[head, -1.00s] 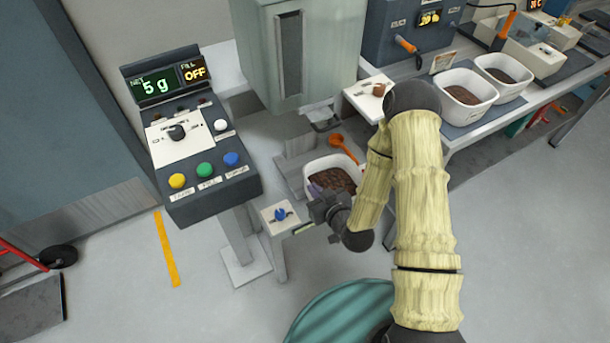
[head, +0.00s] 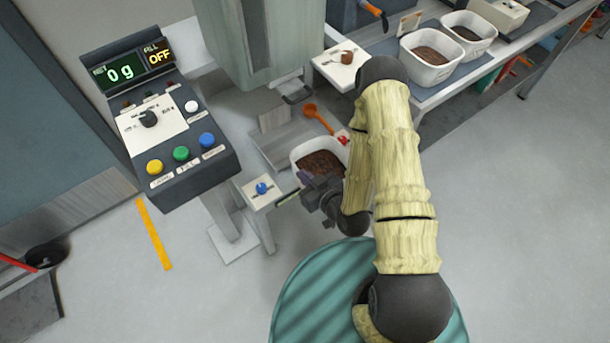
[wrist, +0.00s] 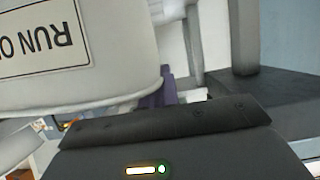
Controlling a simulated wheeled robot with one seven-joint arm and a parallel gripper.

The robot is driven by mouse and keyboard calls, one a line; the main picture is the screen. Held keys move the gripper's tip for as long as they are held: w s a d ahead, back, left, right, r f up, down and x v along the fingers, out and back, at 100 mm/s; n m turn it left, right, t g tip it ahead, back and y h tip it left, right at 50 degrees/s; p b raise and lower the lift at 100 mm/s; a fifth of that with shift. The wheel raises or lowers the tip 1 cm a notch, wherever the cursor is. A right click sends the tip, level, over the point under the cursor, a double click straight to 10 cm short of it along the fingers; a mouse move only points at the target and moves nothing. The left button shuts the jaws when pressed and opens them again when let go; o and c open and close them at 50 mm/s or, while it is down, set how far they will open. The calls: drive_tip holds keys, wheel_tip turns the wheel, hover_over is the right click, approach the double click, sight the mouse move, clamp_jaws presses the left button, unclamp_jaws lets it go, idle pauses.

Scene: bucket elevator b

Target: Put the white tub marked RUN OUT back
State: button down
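The white tub marked RUN OUT (head: 334,178) holds brown granular material and is upright at the front of the grey weighing platform (head: 283,140). Its RUN OUT label (wrist: 42,40) shows inverted in the wrist view, close to the camera. My gripper (head: 312,184) is at the tub's near left wall and appears shut on it. A purple finger part (wrist: 168,90) shows beside the tub wall in the wrist view; the exact contact is hidden. Whether the tub still touches the platform is unclear.
An orange scoop (head: 318,118) and a small red item (head: 343,138) are behind the tub. A blue knob (head: 262,188) stands left. Two white tubs (head: 428,72) (head: 485,22) sit on the right bench.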

drive_tip(key=w+d+m+h+p, duration=0.1)
drive_tip(key=d+m+h+p, duration=0.1)
drive_tip(key=d+p, duration=0.1)
drive_tip(key=w+d+m+t+h+p, duration=0.1)
drive_tip(key=w+d+m+h+p, duration=0.1)
drive_tip(key=d, duration=0.4)
drive_tip(key=w+d+m+t+h+p, duration=0.1)
drive_tip(key=w+d+m+h+p, duration=0.1)
drive_tip(key=d+h+p, duration=0.1)
drive_tip(key=shift+w+d+r+m+h+p, duration=0.15)
drive_tip(key=shift+d+m+h+p, duration=0.15)
drive_tip(key=shift+d+p, duration=0.6)
drive_tip(key=shift+d+f, duration=0.2)
drive_tip(key=shift+d, duration=0.1)
drive_tip(key=shift+w, duration=0.1)
